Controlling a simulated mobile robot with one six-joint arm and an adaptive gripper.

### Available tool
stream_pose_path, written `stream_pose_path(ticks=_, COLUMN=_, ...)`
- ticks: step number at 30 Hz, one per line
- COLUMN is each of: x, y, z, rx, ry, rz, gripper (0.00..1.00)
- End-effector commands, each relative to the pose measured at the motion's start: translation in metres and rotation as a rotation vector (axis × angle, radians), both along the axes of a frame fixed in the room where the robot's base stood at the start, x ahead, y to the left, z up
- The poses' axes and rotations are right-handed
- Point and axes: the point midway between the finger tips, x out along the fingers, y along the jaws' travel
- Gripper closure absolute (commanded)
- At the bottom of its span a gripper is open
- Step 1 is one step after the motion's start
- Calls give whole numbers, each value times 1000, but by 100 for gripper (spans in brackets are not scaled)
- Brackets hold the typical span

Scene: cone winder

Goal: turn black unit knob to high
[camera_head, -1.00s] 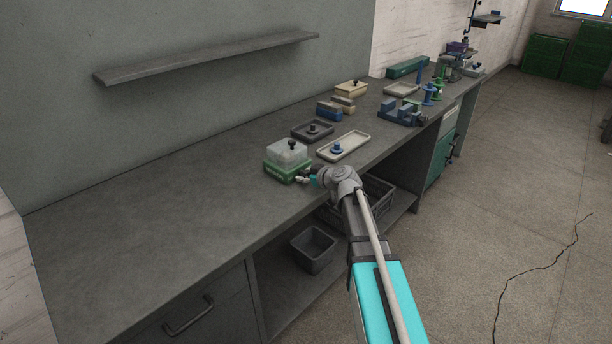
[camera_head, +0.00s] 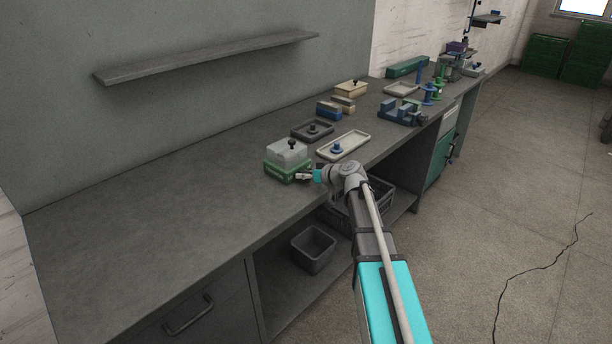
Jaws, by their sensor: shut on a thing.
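A green unit (camera_head: 283,172) with a pale translucent box (camera_head: 287,154) on it stands near the bench's front edge. A black knob (camera_head: 291,144) stands on top of the box. My gripper (camera_head: 303,178) is low at the unit's right front, below that top knob. It is shut on a small part there, which appears to be the unit's front knob; the jaws hide it. Its setting and any markings are too small to read.
A cream tray (camera_head: 357,137) with a blue spool lies right of the unit, and a dark tray (camera_head: 299,131) behind it. Blue blocks (camera_head: 396,113) stand farther along the bench (camera_head: 160,205). The bench's left part is clear.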

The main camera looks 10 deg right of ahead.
Motion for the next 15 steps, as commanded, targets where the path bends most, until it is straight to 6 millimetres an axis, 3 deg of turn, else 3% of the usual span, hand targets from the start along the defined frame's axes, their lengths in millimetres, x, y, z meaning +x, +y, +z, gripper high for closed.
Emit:
stream_pose_path(ticks=6, x=3, y=-2, z=1, rx=1, ry=-3, rz=-7, gripper=99)
stream_pose_path(ticks=7, x=3, y=-2, z=1, rx=1, ry=-3, rz=-6, gripper=48)
stream_pose_path(ticks=12, x=2, y=-1, z=1, rx=0, ry=-2, rz=-4, gripper=16)
stream_pose_path(ticks=15, x=2, y=-1, z=1, rx=0, ry=-3, rz=-3, gripper=16)
